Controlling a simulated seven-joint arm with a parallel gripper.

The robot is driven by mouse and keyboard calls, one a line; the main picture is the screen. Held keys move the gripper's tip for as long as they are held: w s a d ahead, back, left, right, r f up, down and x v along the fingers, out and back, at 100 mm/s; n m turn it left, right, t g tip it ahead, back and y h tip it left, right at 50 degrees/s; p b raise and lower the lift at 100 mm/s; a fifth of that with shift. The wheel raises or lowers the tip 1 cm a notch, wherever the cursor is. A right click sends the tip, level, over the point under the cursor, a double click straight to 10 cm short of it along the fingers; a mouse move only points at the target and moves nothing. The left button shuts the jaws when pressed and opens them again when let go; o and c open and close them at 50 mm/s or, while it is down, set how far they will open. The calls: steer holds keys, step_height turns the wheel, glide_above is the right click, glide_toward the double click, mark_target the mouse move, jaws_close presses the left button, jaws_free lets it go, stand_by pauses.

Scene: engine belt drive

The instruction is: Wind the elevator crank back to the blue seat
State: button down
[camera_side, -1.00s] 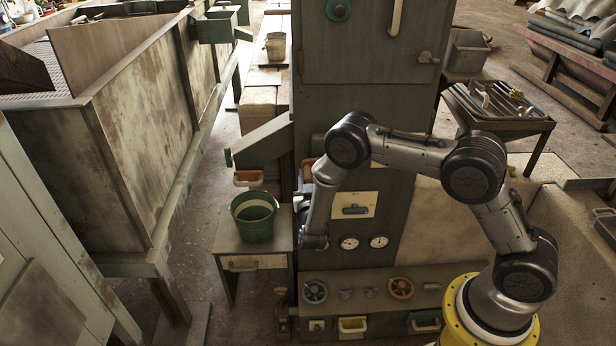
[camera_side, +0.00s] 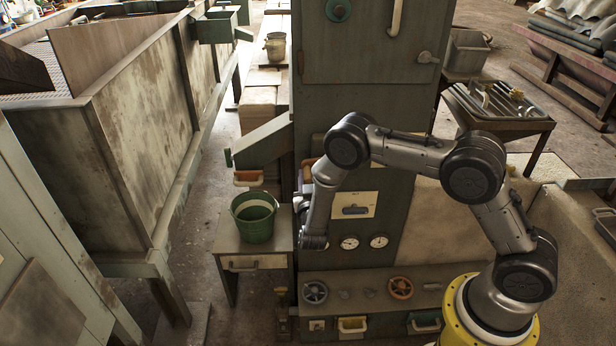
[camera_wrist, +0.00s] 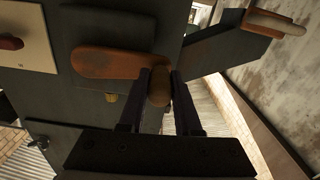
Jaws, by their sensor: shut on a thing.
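The crank shows in the wrist view as a rust-orange arm (camera_wrist: 108,63) lying roughly level against the dark green cabinet face. A brown wooden grip (camera_wrist: 159,87) stands at its right end. My gripper (camera_wrist: 160,82) is shut on this grip, with one dark finger on each side of it. In the side view my wrist hangs at the left edge of the green cabinet (camera_side: 370,110), and it mostly hides the fingers and the crank. I cannot make out a blue seat for the crank in either view.
A green bucket (camera_side: 254,222) stands on a small table (camera_side: 226,240) left of my wrist. A sloping chute (camera_side: 262,143) is above it. Gauges (camera_side: 349,242) and handwheels (camera_side: 315,292) are low on the cabinet. Another wooden handle (camera_wrist: 275,20) is at upper right in the wrist view.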

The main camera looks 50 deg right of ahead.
steer(key=s+d+f+n, duration=0.6)
steer(key=f+n, duration=0.2)
steer(key=n, duration=0.9)
steer(key=shift+s, duration=0.2)
steer(key=shift+d, duration=0.15)
stand_by(0.4)
steer(key=c, duration=0.9)
jaws_free()
steer(key=o, duration=0.3)
steer(key=shift+r, duration=0.1)
steer(key=v, duration=1.4)
